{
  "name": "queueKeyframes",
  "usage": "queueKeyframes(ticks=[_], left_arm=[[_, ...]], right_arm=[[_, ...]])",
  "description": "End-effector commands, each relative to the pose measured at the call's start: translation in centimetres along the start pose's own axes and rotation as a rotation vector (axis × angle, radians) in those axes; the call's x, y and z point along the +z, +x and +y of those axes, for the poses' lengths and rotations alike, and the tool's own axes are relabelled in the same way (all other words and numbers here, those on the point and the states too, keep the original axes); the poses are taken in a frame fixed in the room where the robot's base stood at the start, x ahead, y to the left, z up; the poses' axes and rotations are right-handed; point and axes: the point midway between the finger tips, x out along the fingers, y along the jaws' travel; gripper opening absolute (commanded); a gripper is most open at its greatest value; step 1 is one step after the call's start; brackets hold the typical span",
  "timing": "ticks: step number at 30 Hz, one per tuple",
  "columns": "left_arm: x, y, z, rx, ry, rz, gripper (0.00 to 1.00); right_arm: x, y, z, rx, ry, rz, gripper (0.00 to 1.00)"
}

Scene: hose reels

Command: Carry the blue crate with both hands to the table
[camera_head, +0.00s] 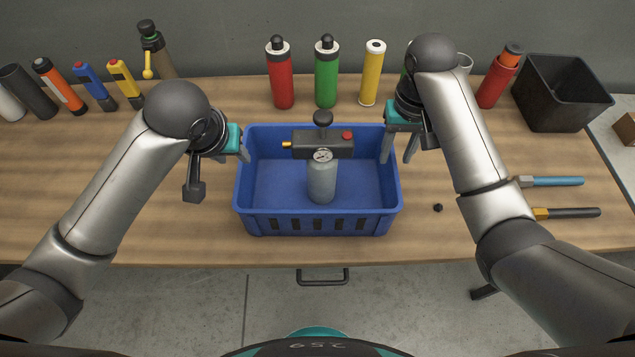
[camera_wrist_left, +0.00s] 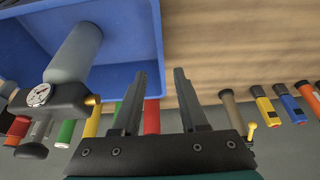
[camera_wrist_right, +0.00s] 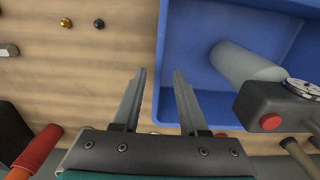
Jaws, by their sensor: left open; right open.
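The blue crate (camera_head: 275,190) stands upright on the wooden table (camera_head: 150,215), near its front edge. It holds a grey cylinder with a gauge and a dark valve body (camera_head: 322,145) with a red button. My left gripper (camera_head: 239,158) is open at the crate's left rim. In the left wrist view, the fingers (camera_wrist_left: 160,74) appear on either side of the crate's wall (camera_wrist_left: 158,45). My right gripper (camera_head: 398,155) is open at the right rim. In the right wrist view, its fingers (camera_wrist_right: 159,74) also appear on either side of the wall. Neither gripper is closed on the crate.
Red (camera_head: 281,80), green (camera_head: 326,80) and yellow (camera_head: 372,80) cylinders stand behind the crate. Several coloured tools (camera_head: 92,85) are at the back left. A black bin (camera_head: 560,95) is at the back right. Two handled tools (camera_head: 555,182) and a small black ball (camera_head: 438,207) lie right.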

Motion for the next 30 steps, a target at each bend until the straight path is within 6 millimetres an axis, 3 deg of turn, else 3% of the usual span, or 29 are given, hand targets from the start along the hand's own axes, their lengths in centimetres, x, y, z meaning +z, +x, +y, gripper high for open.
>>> queueKeyframes(ticks=[9, 15, 30], left_arm=[[0.1, 5.0, 0.0, -0.001, -0.001, -0.004, 0.42], [0.0, 7.2, 0.0, 0.000, 0.000, -0.001, 0.42], [0.0, 8.1, 0.0, 0.001, 0.000, 0.000, 0.41]], right_arm=[[0.2, 5.1, 0.1, 0.003, 0.001, -0.007, 0.42], [0.2, 7.3, 0.1, 0.002, -0.001, -0.006, 0.42], [0.1, 8.2, 0.0, 0.001, 0.000, -0.003, 0.41]])
